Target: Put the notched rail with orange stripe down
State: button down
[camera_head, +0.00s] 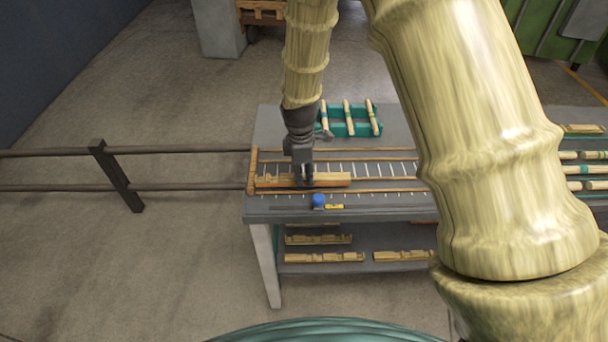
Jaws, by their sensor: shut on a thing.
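The notched rail with orange stripe (332,179) is a long pale wooden piece at the left part of the grey table (262,128). It lies lengthwise from left to right, with the orange stripe along its lower edge. My gripper (303,181) points down and is shut on the rail near its middle. The rail is at or just above the marked strip between the wooden guide bars (380,189); I cannot tell whether it touches the surface. The fingertips are small and partly hidden against the rail.
A green tray (350,134) with several turned sticks stands behind the rail. A blue object (319,200) and a yellow piece (335,206) lie in front. More notched rails (324,257) lie on the lower shelf. My arm hides the table's middle. A railing (120,175) stands left.

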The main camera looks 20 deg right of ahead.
jog(key=shift+f, duration=0.65)
jog(key=shift+f, duration=0.1)
jog(key=c, duration=1.2)
grip_release()
jog(key=shift+r, duration=0.25)
notch_tip(320, 180, up, 12)
jog(key=b, duration=0.3)
jog(key=shift+a+f, duration=0.15)
jog(key=shift+a, duration=0.15)
jog(key=shift+w, duration=0.1)
